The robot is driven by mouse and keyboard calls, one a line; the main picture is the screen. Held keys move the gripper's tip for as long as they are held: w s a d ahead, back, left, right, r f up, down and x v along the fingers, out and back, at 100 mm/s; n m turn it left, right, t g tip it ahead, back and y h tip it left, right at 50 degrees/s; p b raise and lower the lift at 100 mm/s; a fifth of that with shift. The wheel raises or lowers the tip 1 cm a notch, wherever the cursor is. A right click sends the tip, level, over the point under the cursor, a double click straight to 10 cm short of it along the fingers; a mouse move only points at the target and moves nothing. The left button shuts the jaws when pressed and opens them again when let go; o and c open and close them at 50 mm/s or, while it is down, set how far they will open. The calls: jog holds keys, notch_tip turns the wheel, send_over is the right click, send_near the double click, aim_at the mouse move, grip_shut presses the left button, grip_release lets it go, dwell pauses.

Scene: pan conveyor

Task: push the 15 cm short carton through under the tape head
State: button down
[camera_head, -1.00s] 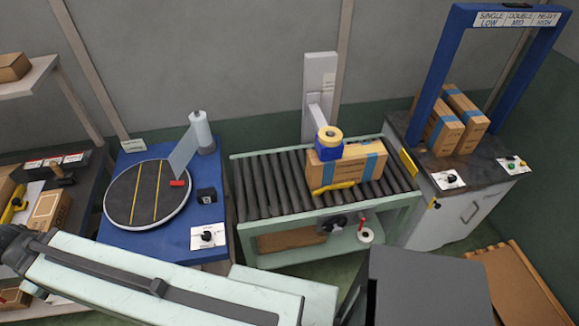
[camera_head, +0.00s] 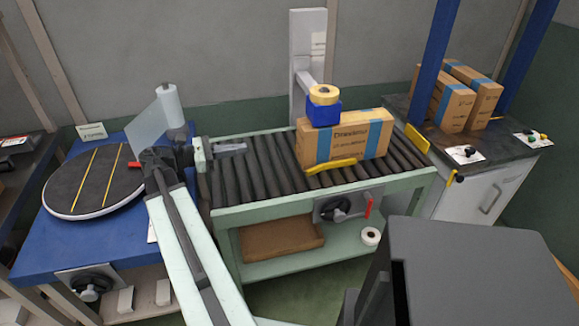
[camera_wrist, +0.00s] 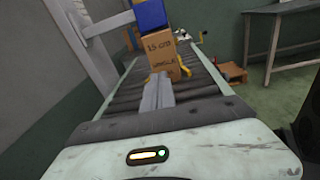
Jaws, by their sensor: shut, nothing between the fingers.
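The brown carton (camera_head: 345,145) with blue tape bands stands upright on the roller conveyor (camera_head: 250,185), right of its middle. Its end face, marked 15 cm, faces me in the wrist view (camera_wrist: 160,58). The blue tape head (camera_head: 323,114), with a yellow roll on top, sits directly over the carton's left part on a white post. My gripper (camera_head: 243,148) is shut and empty over the conveyor's left part, pointing right at the carton's end. The head view shows a gap between fingertips and carton. The fingers (camera_wrist: 158,88) also line up with that end in the wrist view.
A yellow guide (camera_head: 330,165) lies along the carton's near side. A crank (camera_head: 340,208) with a red lever is on the conveyor's front. A blue table with a round turntable (camera_head: 95,180) stands left. A dark-topped cabinet (camera_head: 490,147) with cartons under a blue frame stands right.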

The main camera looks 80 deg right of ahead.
jog(key=s, duration=0.2)
jog(key=g, duration=0.1)
send_near(301, 137)
jog(key=x, duration=0.7)
